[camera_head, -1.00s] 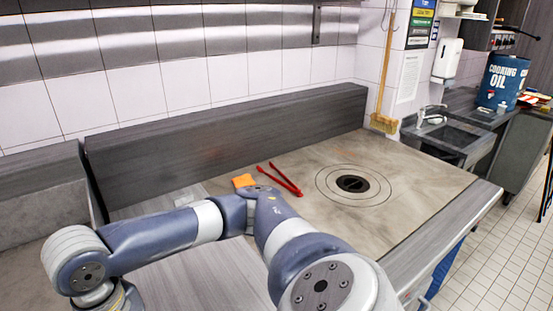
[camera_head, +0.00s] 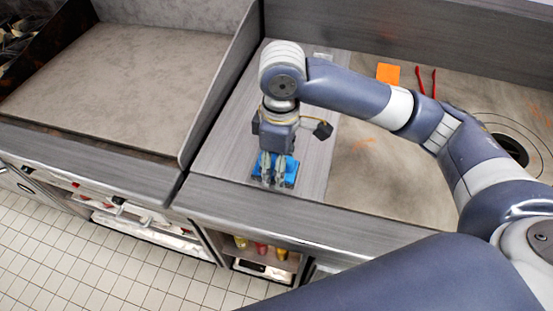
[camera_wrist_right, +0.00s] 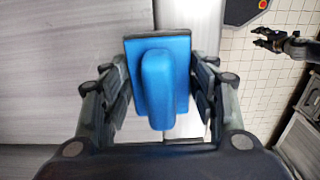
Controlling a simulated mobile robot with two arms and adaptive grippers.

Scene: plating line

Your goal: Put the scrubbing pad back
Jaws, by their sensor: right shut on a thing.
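The scrubbing pad is a blue block with a raised blue handle; in the head view the pad (camera_head: 291,172) is at the front of the grey counter strip. My right gripper (camera_head: 273,181) points down over it and is shut on its handle. In the right wrist view the pad (camera_wrist_right: 158,85) lies between the two fingers. Whether its underside touches the counter is hard to tell. My left gripper (camera_wrist_right: 262,38) shows at the upper right of the right wrist view, empty with fingers apart, over the floor tiles.
An orange block (camera_head: 388,73) and red tongs (camera_head: 426,82) lie at the back of the griddle plate (camera_head: 365,165). A round drain (camera_head: 510,148) is at the right. A raised divider (camera_head: 222,85) stands left of the strip. Bottles (camera_head: 261,248) stand on a shelf below.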

